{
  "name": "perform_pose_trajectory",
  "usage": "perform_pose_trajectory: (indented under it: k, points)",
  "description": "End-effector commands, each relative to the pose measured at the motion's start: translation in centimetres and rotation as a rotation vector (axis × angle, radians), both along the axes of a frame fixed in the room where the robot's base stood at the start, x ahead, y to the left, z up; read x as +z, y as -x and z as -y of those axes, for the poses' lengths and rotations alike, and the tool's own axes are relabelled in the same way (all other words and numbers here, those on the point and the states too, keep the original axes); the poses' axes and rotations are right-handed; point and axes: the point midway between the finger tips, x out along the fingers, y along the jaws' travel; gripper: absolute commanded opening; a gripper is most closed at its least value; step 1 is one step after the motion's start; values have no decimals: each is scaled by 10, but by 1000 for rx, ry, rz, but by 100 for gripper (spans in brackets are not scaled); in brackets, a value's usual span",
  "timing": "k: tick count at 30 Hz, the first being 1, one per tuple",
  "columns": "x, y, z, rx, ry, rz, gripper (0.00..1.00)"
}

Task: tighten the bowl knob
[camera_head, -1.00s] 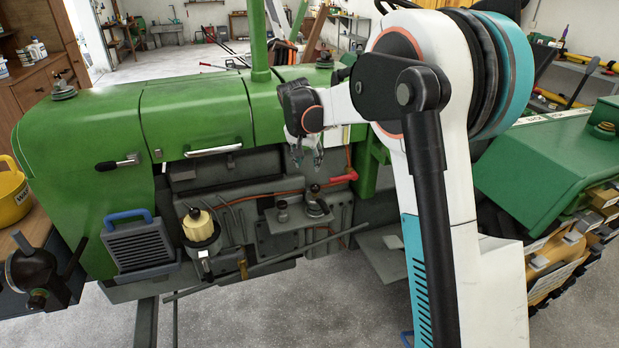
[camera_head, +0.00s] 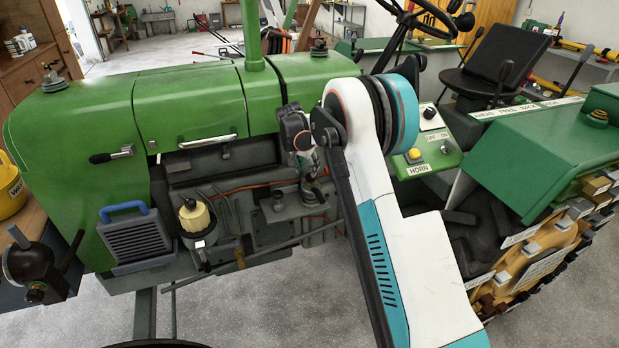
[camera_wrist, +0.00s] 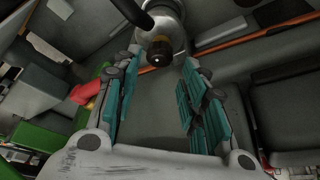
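A dark round knob (camera_wrist: 158,53) sits on a grey round body (camera_wrist: 160,22) in the upper middle of the wrist view. I take it for the bowl knob. My gripper (camera_wrist: 162,72) is open, with its teal-padded fingers to the left and right of the knob's near end. The knob shows between the fingertips, and I see no clear contact. In the head view my gripper (camera_head: 311,172) points down at the engine side, and its fingers and wrist largely hide the knob there.
The green tractor hood (camera_head: 190,105) is above and left of my gripper. A filter with a cream top (camera_head: 194,216) and a short grey cylinder (camera_head: 278,203) stand left of it. A red-orange piece (camera_wrist: 84,93) lies left of the fingers. The floor in front is clear.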

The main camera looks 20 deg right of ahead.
Motion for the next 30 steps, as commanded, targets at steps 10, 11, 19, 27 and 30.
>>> perform_pose_trajectory:
  k: [10, 11, 19, 27, 30]
  points:
    - [-47, -13, 15, -1, 0, 0, 39]
    - [-48, -14, 15, -1, 0, 0, 39]
    - [-52, -15, 16, 0, 0, 0, 39]
    - [-52, -15, 16, 0, 0, 0, 7]
    - [-52, -15, 16, 0, 0, 0, 7]
